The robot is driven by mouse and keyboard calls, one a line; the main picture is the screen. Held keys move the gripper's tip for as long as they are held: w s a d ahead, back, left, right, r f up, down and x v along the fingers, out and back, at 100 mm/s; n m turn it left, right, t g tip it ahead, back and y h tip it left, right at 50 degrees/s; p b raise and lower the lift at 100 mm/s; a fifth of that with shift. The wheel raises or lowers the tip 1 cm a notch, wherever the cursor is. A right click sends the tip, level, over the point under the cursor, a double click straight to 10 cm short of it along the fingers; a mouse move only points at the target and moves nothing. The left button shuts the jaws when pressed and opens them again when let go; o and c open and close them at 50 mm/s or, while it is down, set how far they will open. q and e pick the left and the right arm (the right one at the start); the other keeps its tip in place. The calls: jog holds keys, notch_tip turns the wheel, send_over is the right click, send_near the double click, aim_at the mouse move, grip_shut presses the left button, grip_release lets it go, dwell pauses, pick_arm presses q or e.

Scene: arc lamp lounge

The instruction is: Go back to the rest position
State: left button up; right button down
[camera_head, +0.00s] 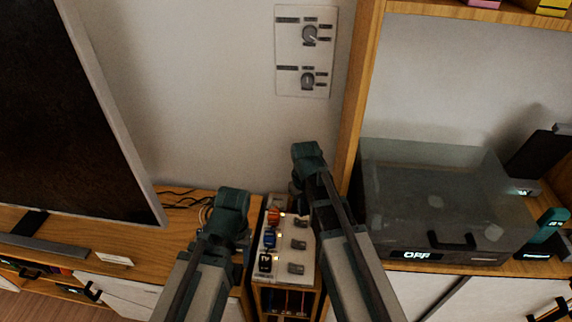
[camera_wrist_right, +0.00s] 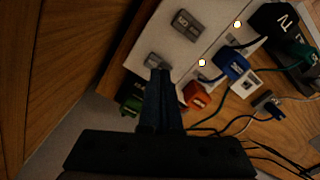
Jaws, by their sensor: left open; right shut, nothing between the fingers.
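My left gripper (camera_head: 238,248) hangs below its dark green wrist, left of the white socket panel, and is largely hidden by my own arm. It is open, with nothing seen in it. My right gripper (camera_head: 297,188) is at the far end of the panel, mostly behind its wrist.
A glass-like box marked OFF (camera_head: 440,200) stands right; a large dark screen (camera_head: 60,110) stands left. A wall panel with knobs (camera_head: 305,50) is behind.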

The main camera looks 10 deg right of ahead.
jog(key=s+a+n+h, duration=0.1)
jog(key=s+a, duration=0.8)
jog(key=s, duration=0.4)
notch_tip(320, 180, up, 16)
jog(key=p, duration=1.5)
jog(key=shift+f, duration=0.15)
jog(key=shift+s+a, duration=0.1)
